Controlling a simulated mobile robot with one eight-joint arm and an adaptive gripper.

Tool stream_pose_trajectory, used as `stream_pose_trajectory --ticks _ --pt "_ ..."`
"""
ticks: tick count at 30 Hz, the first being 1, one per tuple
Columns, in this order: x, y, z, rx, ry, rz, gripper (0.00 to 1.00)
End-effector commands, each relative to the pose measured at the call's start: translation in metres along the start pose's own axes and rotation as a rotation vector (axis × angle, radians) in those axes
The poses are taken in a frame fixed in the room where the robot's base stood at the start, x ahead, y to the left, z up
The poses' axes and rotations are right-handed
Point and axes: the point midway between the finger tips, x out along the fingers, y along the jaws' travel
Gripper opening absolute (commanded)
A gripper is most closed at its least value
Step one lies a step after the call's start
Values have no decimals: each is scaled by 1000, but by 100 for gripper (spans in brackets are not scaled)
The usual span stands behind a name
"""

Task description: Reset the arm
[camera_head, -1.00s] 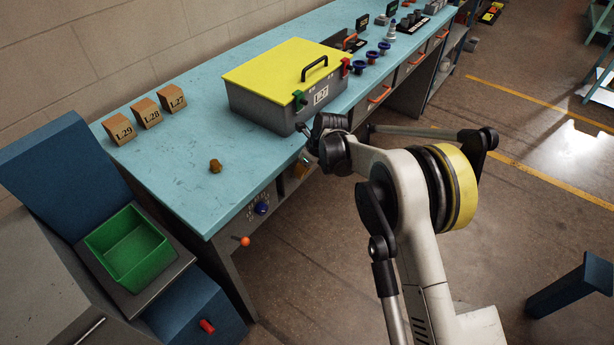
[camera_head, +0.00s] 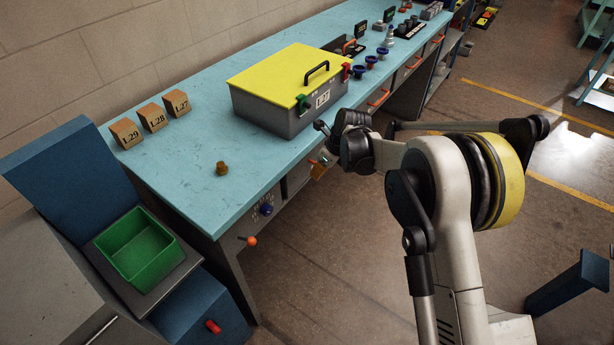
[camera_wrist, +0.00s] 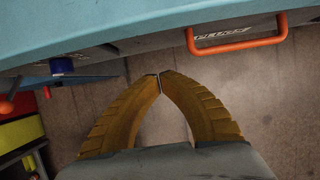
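My gripper (camera_wrist: 160,80) shows in the wrist view with its two ribbed yellow-orange fingers meeting at the tips. Nothing is visible between them. In the head view, my gripper (camera_head: 319,171) is small and partly hidden by the wrist, beside the front edge of the blue workbench (camera_head: 225,112). My arm is bent, with its wrist near the bench's front edge.
A grey case with a yellow lid (camera_head: 285,78) stands on the bench near my wrist. A small brown fitting (camera_head: 222,169) and several labelled blocks (camera_head: 152,117) lie farther left. An orange drawer handle (camera_wrist: 238,46) is near my fingers. A green bin (camera_head: 138,247) stands at lower left.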

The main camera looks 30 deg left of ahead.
Motion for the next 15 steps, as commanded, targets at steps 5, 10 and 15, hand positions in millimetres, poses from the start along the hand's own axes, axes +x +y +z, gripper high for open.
stream_pose_trajectory --ticks 5,10,15 --pt "-38 0 0 2 0 0 0" --pt "-53 0 0 1 0 0 0" --pt "-56 0 0 0 0 0 0"
